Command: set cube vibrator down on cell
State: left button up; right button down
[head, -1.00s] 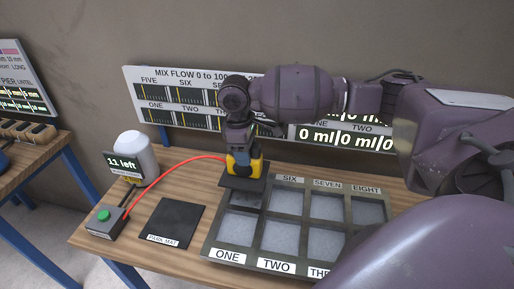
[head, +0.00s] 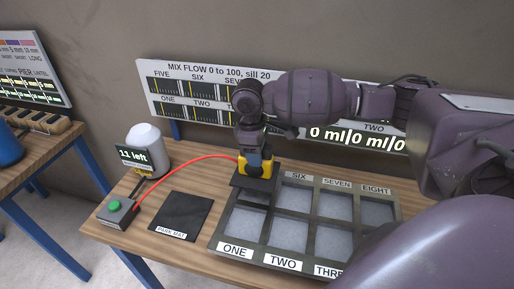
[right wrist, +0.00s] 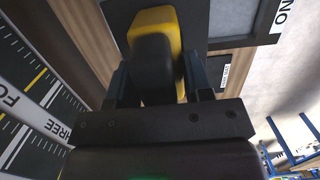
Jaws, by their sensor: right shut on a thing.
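The cube vibrator (head: 258,173) has a yellow body on a flat black plate, with a red cable from its left side. My right gripper (head: 257,158) is shut on it from above. In the right wrist view the yellow and black body (right wrist: 158,22) sits between the two fingers (right wrist: 158,80). The plate is over the back-left cell of the grey mould tray (head: 227,219), behind the cell labelled ONE, and hides much of that cell. I cannot tell whether the plate touches it. My left gripper is not in view.
The red cable (head: 183,162) arcs to a grey box with a green button (head: 114,207). A black park mat (head: 184,210) lies empty left of the tray. A white canister (head: 146,142) with an "11 left" display and a gauge board (head: 165,101) stand behind.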

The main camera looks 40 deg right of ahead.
aim_at(257, 169)
jog(key=shift+f, duration=1.8)
jog(key=shift+f, duration=1.15)
dwell(1.0)
jog(key=shift+c, duration=2.4)
grip_release()
jog(key=shift+f, duration=0.1)
jog(key=r, duration=0.7)
jog(key=w+a+r, duration=0.1)
jog(key=r, duration=0.3)
jog(key=shift+b, duration=0.3)
jog(key=shift+f, duration=0.1)
